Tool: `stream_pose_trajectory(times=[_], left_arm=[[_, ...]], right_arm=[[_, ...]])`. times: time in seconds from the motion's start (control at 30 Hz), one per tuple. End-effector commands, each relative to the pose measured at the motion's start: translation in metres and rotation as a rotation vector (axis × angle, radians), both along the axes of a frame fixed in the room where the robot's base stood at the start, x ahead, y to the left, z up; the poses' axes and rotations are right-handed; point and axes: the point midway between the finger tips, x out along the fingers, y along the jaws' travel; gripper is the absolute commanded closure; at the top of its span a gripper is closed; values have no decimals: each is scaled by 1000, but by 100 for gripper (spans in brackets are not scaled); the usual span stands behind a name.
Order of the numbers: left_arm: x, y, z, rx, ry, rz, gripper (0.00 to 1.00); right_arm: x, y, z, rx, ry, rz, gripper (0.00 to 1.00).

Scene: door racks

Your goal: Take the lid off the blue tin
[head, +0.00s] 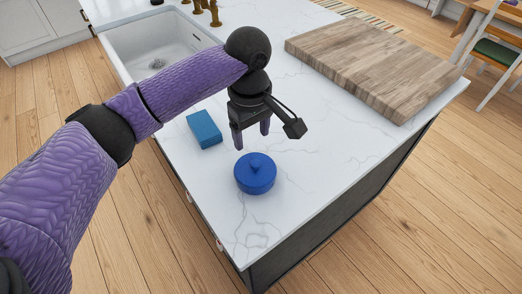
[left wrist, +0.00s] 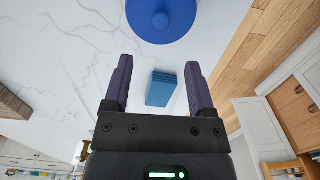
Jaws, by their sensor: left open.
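The blue tin (head: 255,178) stands upright on the white marble counter near its front edge. Its round blue lid (head: 256,166) with a small knob sits on top. In the left wrist view the lid (left wrist: 161,20) shows at the top edge, partly cut off, beyond the fingertips. My left gripper (head: 252,141) is open and empty, pointing down above the counter, just behind the tin in the head view. Its two fingers also show in the left wrist view (left wrist: 158,73), apart from the lid. My right gripper is not in view.
A blue block (head: 204,130) lies on the counter left of the gripper. A large wooden cutting board (head: 374,66) lies at the back right. A white sink (head: 160,45) is at the back left. The counter right of the tin is clear.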

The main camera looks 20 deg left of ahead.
Motion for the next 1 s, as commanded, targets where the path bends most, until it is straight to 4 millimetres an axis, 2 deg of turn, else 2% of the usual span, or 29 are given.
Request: stream_pose_trajectory(times=[0.03,0.2,0.3,0.4,0.67,1.0], left_arm=[[0,1,-13,1,3,2,28],[1,-2,-41,1,2,1,28],[2,-8,-63,0,1,0,28],[1,-7,-76,1,0,1,28],[2,-7,-78,0,-2,1,30],[2,-7,-78,0,-2,1,100]], right_arm=[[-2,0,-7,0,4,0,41],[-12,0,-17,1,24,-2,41],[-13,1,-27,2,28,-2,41],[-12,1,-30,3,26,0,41],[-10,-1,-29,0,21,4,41],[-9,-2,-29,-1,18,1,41]])
